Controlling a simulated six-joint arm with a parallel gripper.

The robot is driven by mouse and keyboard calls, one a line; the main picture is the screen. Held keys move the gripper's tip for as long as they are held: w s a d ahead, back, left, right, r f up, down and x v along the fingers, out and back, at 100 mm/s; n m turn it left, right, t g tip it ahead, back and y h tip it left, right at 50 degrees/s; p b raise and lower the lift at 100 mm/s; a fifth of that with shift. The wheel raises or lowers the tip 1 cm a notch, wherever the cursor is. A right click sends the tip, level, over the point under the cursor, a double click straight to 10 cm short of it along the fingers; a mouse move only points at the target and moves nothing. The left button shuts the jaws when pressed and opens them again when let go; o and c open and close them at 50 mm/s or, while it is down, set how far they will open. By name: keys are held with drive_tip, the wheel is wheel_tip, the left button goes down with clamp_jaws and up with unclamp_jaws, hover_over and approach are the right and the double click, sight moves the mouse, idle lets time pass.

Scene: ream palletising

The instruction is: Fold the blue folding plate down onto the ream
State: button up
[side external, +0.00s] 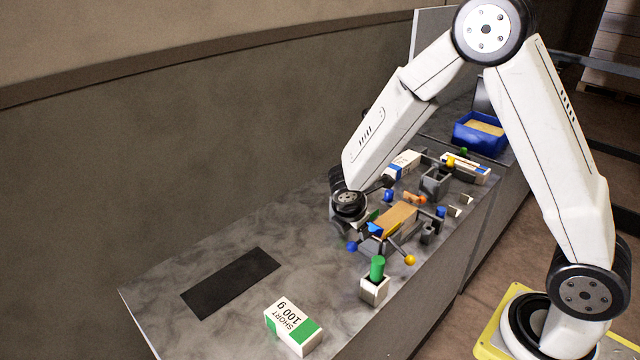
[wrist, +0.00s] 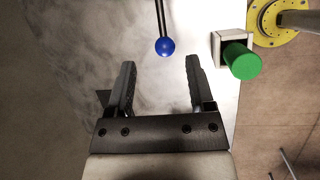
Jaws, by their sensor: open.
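A tan block that looks like the ream (side external: 396,218) lies in a dark fixture in the middle of the table. A small blue piece (side external: 375,229) shows at its near left end; I cannot tell whether this is the folding plate. A blue ball knob (side external: 351,246) sits on a rod left of the fixture. In the wrist view the blue knob (wrist: 165,46) hangs on a dark rod ahead of my fingertips. My gripper (wrist: 160,68) is open and empty, with the knob beyond the gap between its fingers. My wrist partly hides the fixture's left side.
A green cylinder (side external: 377,268) stands in a white holder (side external: 374,290) in front. A yellow knob (side external: 410,260) juts from the fixture. A white-green box (side external: 293,326) and black mat (side external: 231,283) lie at left. A blue bin (side external: 480,138) stands behind. The table's left part is mostly clear.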

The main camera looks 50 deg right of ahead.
drive_tip(key=shift+a+f, duration=0.1)
drive_tip(key=c, duration=0.7)
drive_tip(key=shift+w+a+f, duration=0.15)
clamp_jaws()
drive_tip(key=a+f+n+g+h, duration=0.1)
drive_tip(key=a+f+h, duration=0.1)
drive_tip(key=a, duration=0.1)
drive_tip(key=a+f+n+h, duration=0.1)
drive_tip(key=a+f+h, duration=0.1)
drive_tip(key=a, duration=0.1)
drive_tip(key=a+f+g+h, duration=0.1)
drive_tip(key=a+f, duration=0.2)
drive_tip(key=shift+w+a+n+g+h, duration=0.15)
drive_tip(key=shift+w+n+g+h, duration=0.15)
drive_tip(key=shift+n+h, duration=0.1)
drive_tip(key=shift+s+a+f+h, duration=0.2)
drive_tip(key=shift+a+h, duration=0.1)
drive_tip(key=shift+a, duration=0.15)
